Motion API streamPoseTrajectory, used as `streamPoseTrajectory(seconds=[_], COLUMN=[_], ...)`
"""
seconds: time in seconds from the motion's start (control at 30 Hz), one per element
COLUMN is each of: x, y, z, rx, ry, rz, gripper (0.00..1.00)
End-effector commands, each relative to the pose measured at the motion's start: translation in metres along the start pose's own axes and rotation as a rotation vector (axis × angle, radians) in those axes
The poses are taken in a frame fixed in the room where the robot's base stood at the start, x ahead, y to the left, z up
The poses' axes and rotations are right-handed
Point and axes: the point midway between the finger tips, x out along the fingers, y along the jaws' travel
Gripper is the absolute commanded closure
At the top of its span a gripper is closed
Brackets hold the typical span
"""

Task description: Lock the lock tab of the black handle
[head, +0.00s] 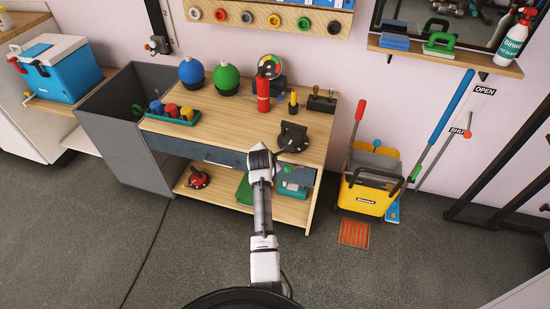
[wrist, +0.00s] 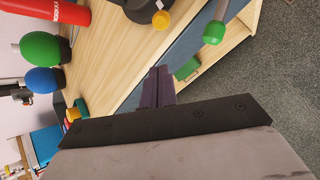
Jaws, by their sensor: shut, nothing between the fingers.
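The black handle (head: 292,136) stands on a dark round base near the right front of the wooden worktop. In the wrist view, a dark round part (wrist: 140,8) at the top edge, cut off by the frame, looks like its base. A yellow knob (wrist: 161,19) shows beside it there; I cannot tell whether this is the lock tab or which position the tab is in. My gripper (head: 262,150) is at the worktop's front edge, left of and nearer than the black handle, apart from it. Its fingers (wrist: 158,86) are together and empty.
On the worktop (head: 224,125) stand a red extinguisher (head: 263,93), blue and green balls (head: 227,78) and a tray of coloured pieces (head: 172,115). A green-tipped piece (wrist: 214,32) sticks out near the front edge. A yellow mop bucket (head: 366,197) stands on the floor at right.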

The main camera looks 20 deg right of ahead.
Motion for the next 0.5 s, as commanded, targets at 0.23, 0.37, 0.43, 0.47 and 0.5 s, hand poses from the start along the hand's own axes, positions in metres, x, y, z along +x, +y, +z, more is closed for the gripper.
streamPoseTrajectory(seconds=[0.23, 0.37, 0.43, 0.47, 0.5], x=[-0.046, -0.063, -0.069, -0.071, -0.073], y=[0.008, 0.011, 0.012, 0.012, 0.013], z=[0.012, 0.017, 0.019, 0.019, 0.02], rx=[0.001, 0.0, -0.001, -0.001, -0.001], ry=[0.001, 0.001, 0.002, 0.002, 0.002], rz=[0.002, 0.001, 0.0, 0.0, 0.0], gripper=[1.0, 1.0, 1.0, 1.0, 1.0])
